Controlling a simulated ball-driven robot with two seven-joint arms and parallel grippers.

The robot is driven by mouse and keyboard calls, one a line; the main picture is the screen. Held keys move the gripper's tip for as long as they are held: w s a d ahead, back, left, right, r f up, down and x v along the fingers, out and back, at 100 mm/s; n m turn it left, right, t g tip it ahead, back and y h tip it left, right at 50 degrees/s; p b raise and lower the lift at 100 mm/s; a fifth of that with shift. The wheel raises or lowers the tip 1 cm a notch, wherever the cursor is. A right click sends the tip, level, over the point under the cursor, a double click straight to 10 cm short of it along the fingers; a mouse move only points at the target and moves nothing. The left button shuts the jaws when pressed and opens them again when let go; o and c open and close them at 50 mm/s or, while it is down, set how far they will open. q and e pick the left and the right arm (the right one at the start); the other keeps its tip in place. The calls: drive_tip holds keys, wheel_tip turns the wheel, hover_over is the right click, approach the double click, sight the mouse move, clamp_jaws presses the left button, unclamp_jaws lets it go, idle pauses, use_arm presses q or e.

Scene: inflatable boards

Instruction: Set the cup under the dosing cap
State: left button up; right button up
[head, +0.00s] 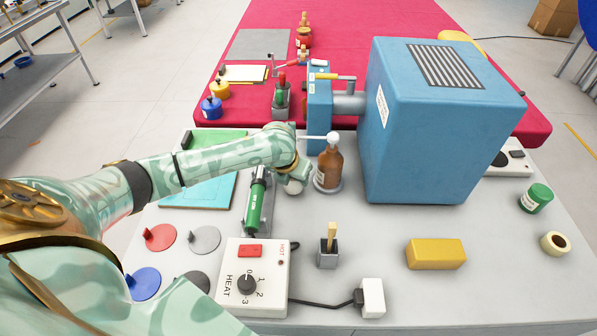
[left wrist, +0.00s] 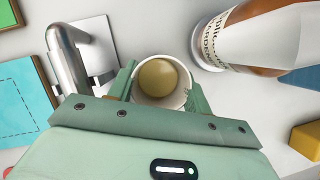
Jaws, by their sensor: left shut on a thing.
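A brown bottle (head: 328,170) with a pale label stands upright on a round grey base. Its white dosing cap (head: 332,137) has a spout pointing left, towards my left wrist. My left gripper (head: 292,178) is low, just left of the bottle, shut on a small white cup (head: 293,187). In the left wrist view, the cup (left wrist: 160,80) sits between the two green fingers, its round opening facing the camera and yellow-brown inside. The bottle (left wrist: 262,32) shows there at the upper right, apart from the cup. My right gripper is not in view.
A green-handled tool (head: 256,205) in a metal stand is close left of the gripper. A large blue machine (head: 430,120) stands right of the bottle.

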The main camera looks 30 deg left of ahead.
use_arm(q)
drive_tip(key=w+b, duration=0.1)
drive_tip(key=w, duration=0.2)
drive_tip(key=shift+a, duration=0.2)
drive_tip(key=shift+w+f, duration=0.2)
drive_tip(key=shift+f, duration=0.1)
drive_tip(key=shift+a+f+b, duration=0.1)
drive_tip(key=shift+f+b, duration=0.2)
drive_tip(key=shift+f, duration=0.1)
drive_tip(key=o, duration=0.8)
drive_tip(key=p+v, duration=0.5)
drive_tip(key=v, duration=0.7)
